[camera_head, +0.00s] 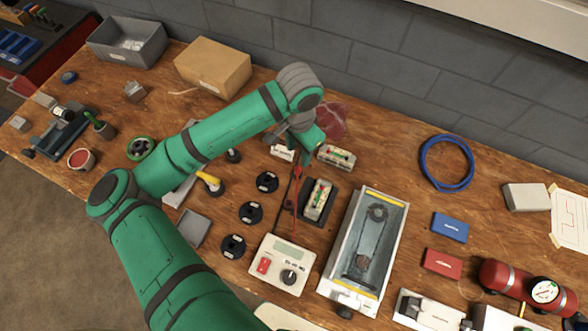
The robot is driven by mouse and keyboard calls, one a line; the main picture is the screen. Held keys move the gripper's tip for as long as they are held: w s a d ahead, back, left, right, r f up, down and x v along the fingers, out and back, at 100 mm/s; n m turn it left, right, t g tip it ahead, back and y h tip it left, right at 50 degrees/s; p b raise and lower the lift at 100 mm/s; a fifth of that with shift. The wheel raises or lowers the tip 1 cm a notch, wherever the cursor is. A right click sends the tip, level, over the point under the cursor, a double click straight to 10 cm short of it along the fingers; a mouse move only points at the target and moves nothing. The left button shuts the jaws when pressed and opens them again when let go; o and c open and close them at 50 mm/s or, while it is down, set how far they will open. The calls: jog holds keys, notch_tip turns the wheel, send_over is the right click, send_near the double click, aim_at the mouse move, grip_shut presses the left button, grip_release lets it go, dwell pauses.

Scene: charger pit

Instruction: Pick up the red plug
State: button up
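A small red plug (298,171) shows just below my gripper (304,153), at the upper end of a red cable. The cable runs down toward a white box with a dial (283,266). My green arm reaches over the bench from the lower left, and its wrist is bent downward above the plug. My fingertips are small and partly hidden by the wrist. I cannot tell whether they are open or shut, or whether they touch the plug.
A black holder with a battery-like block (318,200) is close to the right of the cable. Another block (336,157) lies behind it. Black round pieces (250,213) stand to the left. A grey open case (364,252) is to the right. Bare wood surrounds the blue cable coil (447,163).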

aim_at(298, 168)
notch_tip(298, 168, down, 10)
jog(key=shift+w+f, duration=0.1)
grip_shut()
dwell(0.7)
